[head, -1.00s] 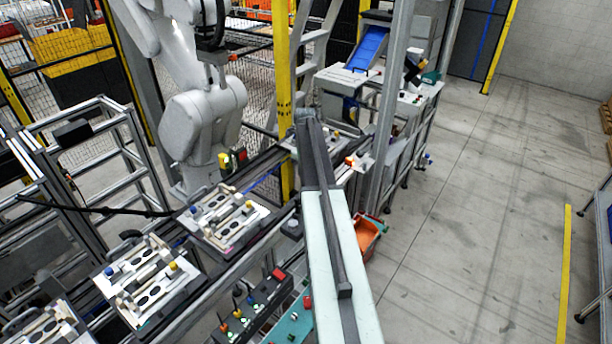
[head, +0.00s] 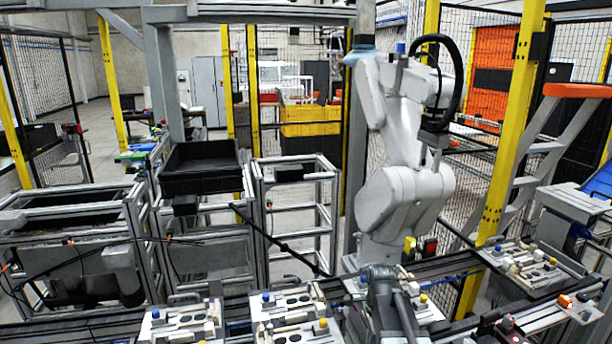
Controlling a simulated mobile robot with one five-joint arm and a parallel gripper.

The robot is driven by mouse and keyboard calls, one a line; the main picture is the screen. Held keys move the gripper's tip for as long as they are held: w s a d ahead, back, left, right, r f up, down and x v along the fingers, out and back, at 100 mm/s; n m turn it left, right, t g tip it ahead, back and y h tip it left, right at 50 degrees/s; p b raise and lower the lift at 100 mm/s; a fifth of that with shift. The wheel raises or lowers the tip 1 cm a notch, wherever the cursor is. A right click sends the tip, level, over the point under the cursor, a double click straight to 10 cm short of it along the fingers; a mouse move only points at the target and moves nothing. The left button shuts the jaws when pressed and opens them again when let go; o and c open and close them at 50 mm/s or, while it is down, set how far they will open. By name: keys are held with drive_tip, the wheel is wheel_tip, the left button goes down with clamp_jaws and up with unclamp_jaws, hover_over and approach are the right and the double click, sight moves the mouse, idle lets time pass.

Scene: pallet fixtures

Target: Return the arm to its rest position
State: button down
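Part of my arm (head: 388,308) shows at the bottom of the head view, right of the middle. It is a dark grey link that stands up in front of the conveyor and overlaps a white pallet fixture (head: 428,305). I cannot make out my gripper or its fingers in this view. More white pallet fixtures sit on the conveyor to the left, one near the bottom middle (head: 292,309) and one farther left (head: 180,322). They carry light parts with blue and yellow knobs.
A large white industrial robot (head: 402,200) stands behind the conveyor. A yellow post (head: 505,130) and another pallet fixture (head: 535,264) are at the right. A black bin (head: 203,172) sits on a metal frame at the left. Open floor shows at the far left.

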drive_tip(key=s+a+n, duration=0.1)
drive_tip(key=s+n, duration=0.3)
drive_tip(key=n, duration=0.4)
drive_tip(key=s+a+f+n, duration=0.1)
drive_tip(key=s+n, duration=0.3)
drive_tip(key=n, duration=0.5)
drive_tip(key=shift+s+a, duration=0.15)
drive_tip(key=shift+a, duration=0.25)
idle(0.4)
